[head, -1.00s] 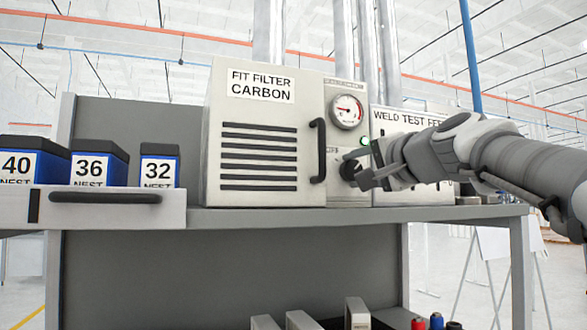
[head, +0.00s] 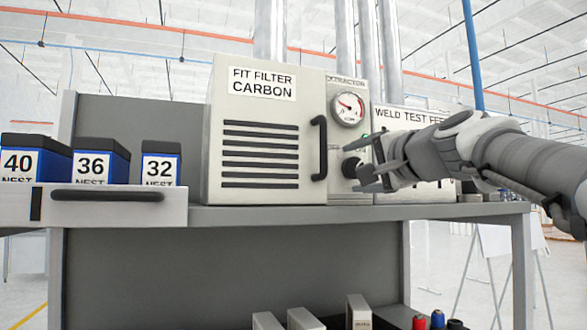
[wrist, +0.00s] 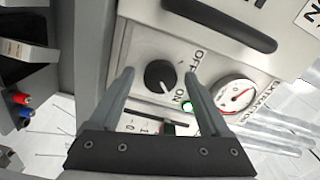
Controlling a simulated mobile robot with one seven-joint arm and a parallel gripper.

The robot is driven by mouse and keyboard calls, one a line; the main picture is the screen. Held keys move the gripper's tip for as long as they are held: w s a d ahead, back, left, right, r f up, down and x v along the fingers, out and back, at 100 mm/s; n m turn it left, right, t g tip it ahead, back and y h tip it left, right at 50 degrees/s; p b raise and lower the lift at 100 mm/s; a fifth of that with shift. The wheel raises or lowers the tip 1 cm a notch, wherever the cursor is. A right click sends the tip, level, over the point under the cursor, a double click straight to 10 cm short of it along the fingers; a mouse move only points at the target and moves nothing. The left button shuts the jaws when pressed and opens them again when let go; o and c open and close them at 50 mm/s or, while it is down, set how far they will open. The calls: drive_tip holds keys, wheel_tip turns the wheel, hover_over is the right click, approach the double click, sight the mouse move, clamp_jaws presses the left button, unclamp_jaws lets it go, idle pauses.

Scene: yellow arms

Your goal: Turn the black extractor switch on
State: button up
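The black extractor switch (head: 351,167) is a round knob on the cream extractor panel (head: 337,190). In the wrist view the knob (wrist: 160,76) lies between the two finger lines, with OFF and ON printed beside it. Its pale mark seems to point towards the ON side. A lit green lamp (wrist: 187,105) is beside ON. The round gauge (head: 348,108) is above the knob, its needle pointing up and left. My gripper (head: 372,168) is open and empty, just right of the knob in the head view, with its fingers apart from it.
The filter box (head: 216,145) with a black handle (head: 319,148) stands left of the knob. A weld test box (head: 398,118) is behind my gripper. The shelf edge (head: 300,215) runs below. Labelled blue boxes (head: 95,160) stand far left.

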drive_tip(key=shift+s, duration=0.1)
drive_tip(key=b+v, duration=0.3)
drive_tip(key=v, duration=1.4)
drive_tip(key=shift+s, duration=0.1)
drive_tip(key=s+a+f+n+g+h, duration=0.1)
drive_tip(key=a+f+n+g, duration=0.15)
drive_tip(key=f, duration=0.85)
drive_tip(key=s+a+f+n+g+h, duration=0.1)
drive_tip(key=a+f+n+g, duration=0.15)
drive_tip(key=f, duration=0.95)
drive_tip(key=s+a+f+n+g+h, duration=0.1)
drive_tip(key=s+f+n+g, duration=0.2)
drive_tip(key=f, duration=0.8)
drive_tip(key=s+f+n+g+h, duration=0.2)
drive_tip(key=s+f, duration=0.3)
drive_tip(key=f, duration=0.8)
drive_tip(key=shift+d+f+n+g+h, duration=0.2)
drive_tip(key=shift+d+n+g+h, duration=0.15)
drive_tip(key=shift+n+g, duration=0.45)
drive_tip(key=shift+s, duration=0.1)
